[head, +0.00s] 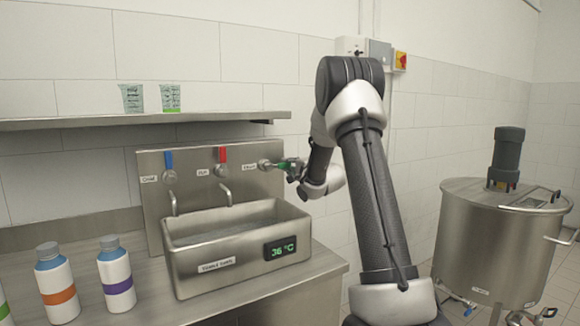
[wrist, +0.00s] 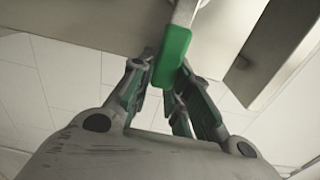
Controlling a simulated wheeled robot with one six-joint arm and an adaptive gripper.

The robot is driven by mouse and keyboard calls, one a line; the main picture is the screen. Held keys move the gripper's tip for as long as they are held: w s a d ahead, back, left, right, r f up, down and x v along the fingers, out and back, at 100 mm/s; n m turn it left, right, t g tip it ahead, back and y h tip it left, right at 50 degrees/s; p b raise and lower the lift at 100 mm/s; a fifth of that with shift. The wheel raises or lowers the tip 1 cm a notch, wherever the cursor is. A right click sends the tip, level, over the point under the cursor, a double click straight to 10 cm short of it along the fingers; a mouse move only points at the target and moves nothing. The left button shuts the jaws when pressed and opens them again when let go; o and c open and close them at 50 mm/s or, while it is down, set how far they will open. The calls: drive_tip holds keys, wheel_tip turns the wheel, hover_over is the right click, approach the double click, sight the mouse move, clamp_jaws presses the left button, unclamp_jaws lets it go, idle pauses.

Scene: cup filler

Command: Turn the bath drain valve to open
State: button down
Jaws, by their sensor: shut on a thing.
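The bath drain valve (head: 265,164) is the rightmost of three on the steel panel. Its green handle (head: 284,166) points to the right in the head view, partly hidden by my gripper (head: 296,169). In the wrist view the green handle (wrist: 172,56) sits between the fingers of my gripper (wrist: 158,84), which is shut on it. The steel bath (head: 235,243) stands below the valves with a display reading about 36 °C.
The blue valve handle (head: 168,160) and the red valve handle (head: 222,154) stand upright to the left. A wall shelf (head: 60,124) holds two cups above. Bottles (head: 116,275) stand at the front left. A steel tank (head: 485,240) is at the right.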

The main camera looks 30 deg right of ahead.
drive_tip(key=shift+f, duration=0.1)
drive_tip(key=c, duration=1.3)
unclamp_jaws()
drive_tip(key=s, duration=1.2)
drive_tip(key=shift+d, duration=0.25)
